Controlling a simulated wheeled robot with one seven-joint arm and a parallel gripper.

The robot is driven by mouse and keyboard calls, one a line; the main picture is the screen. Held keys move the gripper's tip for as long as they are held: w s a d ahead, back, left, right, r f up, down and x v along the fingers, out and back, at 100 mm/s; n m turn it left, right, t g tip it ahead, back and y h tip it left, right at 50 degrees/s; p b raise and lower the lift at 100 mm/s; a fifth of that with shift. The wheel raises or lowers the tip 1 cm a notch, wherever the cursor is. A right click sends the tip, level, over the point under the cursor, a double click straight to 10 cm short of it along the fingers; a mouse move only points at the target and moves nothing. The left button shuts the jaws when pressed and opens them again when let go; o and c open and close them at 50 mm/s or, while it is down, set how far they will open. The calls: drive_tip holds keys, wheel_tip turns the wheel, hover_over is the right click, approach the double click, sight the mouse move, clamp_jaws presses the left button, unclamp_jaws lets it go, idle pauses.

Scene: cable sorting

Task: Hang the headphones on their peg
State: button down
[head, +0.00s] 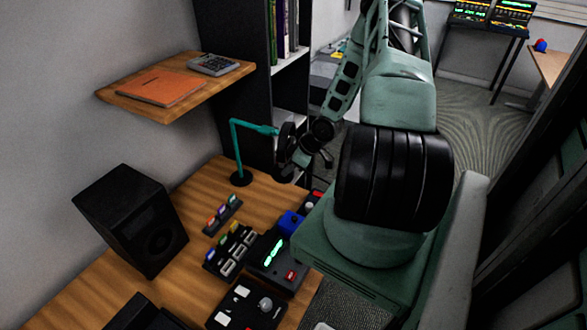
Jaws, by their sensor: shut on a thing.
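A teal stand (236,150) rises from a round dark base on the wooden desk. Its peg (262,128) points right from the top. My gripper (304,148) is just right of the peg's end, small and dark in the picture. It is shut on the headphones (287,136), whose dark round part shows at the tip of the peg. My gripper hides much of the headphones. I cannot tell whether their band is around the peg, touching it or only beside it.
A black speaker (130,218) and several small devices, including a box with a green display (272,258), stand on the desk (190,205). A wooden shelf (150,108) juts from the wall above. A dark bookcase (240,60) stands behind the stand.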

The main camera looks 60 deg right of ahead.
drive_tip(key=w+f+b, duration=0.2)
drive_tip(key=w, duration=0.5)
drive_tip(key=shift+w+a+f, duration=0.3)
drive_tip(key=shift+f, duration=0.1)
idle(0.6)
drive_tip(key=shift+f, duration=0.1)
idle(0.5)
drive_tip(key=c, duration=1.1)
unclamp_jaws()
drive_tip(key=shift+o, duration=0.2)
drive_tip(key=p+v, duration=0.1)
drive_tip(key=v, duration=1.6)
drive_tip(key=shift+r+p, duration=0.2)
drive_tip(key=shift+p, duration=0.1)
